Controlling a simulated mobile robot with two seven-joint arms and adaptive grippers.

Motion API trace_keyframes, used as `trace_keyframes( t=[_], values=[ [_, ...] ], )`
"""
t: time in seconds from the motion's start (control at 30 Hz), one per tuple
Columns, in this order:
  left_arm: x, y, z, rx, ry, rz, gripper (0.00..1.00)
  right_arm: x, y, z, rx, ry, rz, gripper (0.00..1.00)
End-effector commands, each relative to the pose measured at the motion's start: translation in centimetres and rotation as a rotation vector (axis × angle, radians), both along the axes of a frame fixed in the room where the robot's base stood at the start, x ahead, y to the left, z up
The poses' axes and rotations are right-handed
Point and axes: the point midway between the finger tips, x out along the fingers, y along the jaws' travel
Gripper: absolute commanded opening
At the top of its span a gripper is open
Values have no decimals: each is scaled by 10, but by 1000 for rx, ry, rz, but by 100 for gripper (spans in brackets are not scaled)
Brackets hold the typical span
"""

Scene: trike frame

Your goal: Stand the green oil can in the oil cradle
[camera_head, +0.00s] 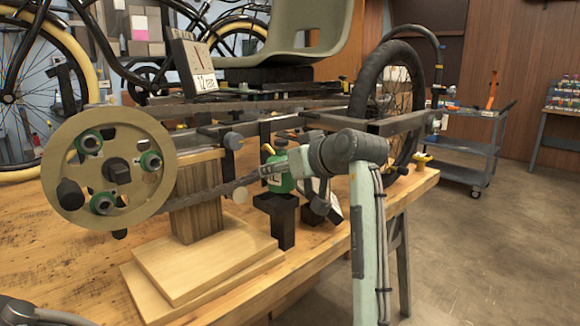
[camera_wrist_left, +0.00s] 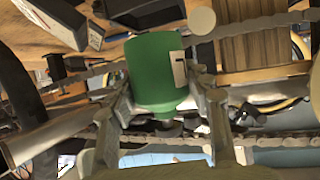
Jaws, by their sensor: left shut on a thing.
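The green oil can (camera_head: 281,181) is upright, with its dark top up and a pale label on its side. My left gripper (camera_head: 276,172) is shut on it. In the left wrist view the can (camera_wrist_left: 155,72) sits between the two fingers (camera_wrist_left: 160,112), its base toward the top of the picture. A black stand with a wide top (camera_head: 283,222), which looks like the oil cradle, is on the bench just below the can. It also shows beyond the can's base in the left wrist view (camera_wrist_left: 145,12). I cannot tell whether the can touches it.
The trike frame's crank disc (camera_head: 95,170) and wooden block (camera_head: 197,205) stand left of the can. A chain runs close behind the gripper. A black tyre (camera_head: 375,75) stands at the right. The bench front (camera_head: 320,240) has some bare room. A cart (camera_head: 470,140) is farther off.

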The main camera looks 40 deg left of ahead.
Motion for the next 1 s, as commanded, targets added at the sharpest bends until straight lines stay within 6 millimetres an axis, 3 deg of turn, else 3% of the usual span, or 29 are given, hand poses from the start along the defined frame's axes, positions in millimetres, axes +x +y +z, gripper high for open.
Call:
trace_keyframes(
  t=[0.27,0.6,1.0],
  values=[
    [2,20,-6,1,1,0,5,-2,-1,-14,2,9,-1,40],
    [2,19,-30,1,0,-1,5,4,-3,16,-13,-12,-2,40],
    [2,19,-36,1,-2,-1,5,3,-3,25,-17,-13,-3,40]
  ],
)
